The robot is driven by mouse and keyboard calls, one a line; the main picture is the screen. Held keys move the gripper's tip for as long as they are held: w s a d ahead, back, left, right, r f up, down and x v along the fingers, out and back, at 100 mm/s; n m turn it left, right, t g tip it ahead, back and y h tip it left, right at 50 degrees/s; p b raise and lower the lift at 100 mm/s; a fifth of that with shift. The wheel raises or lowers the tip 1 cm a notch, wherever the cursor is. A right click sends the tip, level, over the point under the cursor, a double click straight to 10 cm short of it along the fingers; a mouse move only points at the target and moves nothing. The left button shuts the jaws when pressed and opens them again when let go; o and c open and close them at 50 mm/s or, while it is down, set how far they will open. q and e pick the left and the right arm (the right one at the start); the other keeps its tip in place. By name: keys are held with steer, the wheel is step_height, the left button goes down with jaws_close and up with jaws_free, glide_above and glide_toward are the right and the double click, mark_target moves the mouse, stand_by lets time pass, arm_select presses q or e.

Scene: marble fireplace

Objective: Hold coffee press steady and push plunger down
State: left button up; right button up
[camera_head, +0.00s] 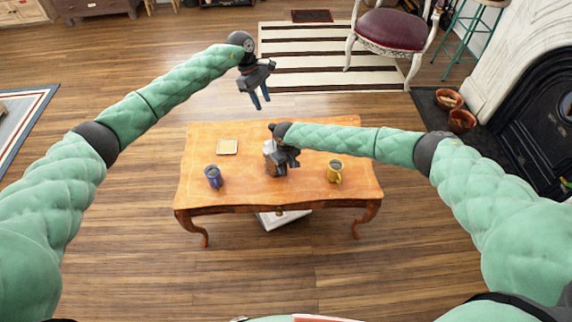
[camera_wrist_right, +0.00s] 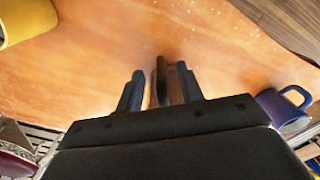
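The coffee press (camera_head: 268,147) stands upright near the middle of the wooden table (camera_head: 310,178). My right gripper (camera_head: 290,162) is in front of it and hides much of it, including the plunger. In the right wrist view, the fingers of my right gripper (camera_wrist_right: 160,82) stand on either side of a dark upright strip, which looks like the press handle (camera_wrist_right: 160,75). A narrow gap shows beside the strip, so the fingers look open around it. My left gripper (camera_head: 259,102) is open and empty, raised above the far side of the table, fingers pointing down.
A blue mug (camera_head: 213,176) stands left of the press and a yellow mug (camera_head: 334,171) right of it. A flat square coaster (camera_head: 227,147) lies at the table's back left. A red-seated chair (camera_head: 392,30) stands beyond the table. The table's front strip is clear.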

jaws_close()
stand_by(1.3)
arm_select(q)
steer(key=shift+w+r, duration=0.1)
steer(key=shift+r, duration=0.1)
steer(key=c, duration=0.6)
steer(key=s+d, duration=0.1)
steer(key=s+d+t+y, duration=0.1)
steer(key=d+y, duration=0.1)
steer(key=shift+s+d+r+m+t, duration=0.15)
steer(key=shift+s+d+m+t, duration=0.15)
steer(key=shift+s+d+m, duration=0.1)
jaws_close()
steer(key=shift+a+f+n+t+y, duration=0.1)
steer(key=shift+f+n+t+y, duration=0.2)
steer(key=shift+f, duration=0.8)
steer(key=shift+a+f+n+g+y, duration=0.1)
steer(key=shift+f+n, duration=0.35)
steer(key=shift+f, duration=0.6)
steer(key=shift+a+f+n+t+y, duration=0.1)
steer(key=shift+f+n+t+y, duration=0.2)
steer(key=shift+f, duration=0.8)
